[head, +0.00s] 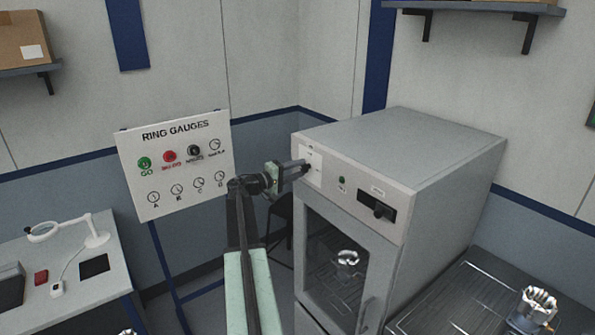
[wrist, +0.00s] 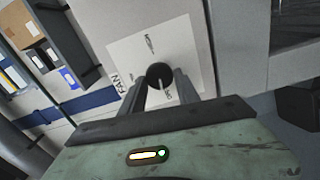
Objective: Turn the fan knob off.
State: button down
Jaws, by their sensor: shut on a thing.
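The fan knob (wrist: 160,75) is a round dark knob with a pale pointer line, on a white plate (wrist: 150,53) marked FAN in the wrist view. The line points toward the lower edge of the plate, near a small label too blurred to read surely. My gripper (wrist: 162,84) has one finger on each side of the knob and is shut on it. In the head view my gripper (head: 303,166) reaches the white plate (head: 315,165) at the upper left of the grey cabinet's front (head: 330,138); the knob is hidden there behind the fingers.
Below is a glass door (head: 325,270) with a metal part inside. A bench (head: 425,318) stands right.

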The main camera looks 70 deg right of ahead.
jog(key=shift+w+n, duration=0.1)
jog(key=shift+n, duration=0.5)
jog(key=c, duration=0.9)
grip_release()
jog(key=shift+d, duration=0.1)
jog(key=v, duration=0.8)
jog(key=shift+f, duration=0.1)
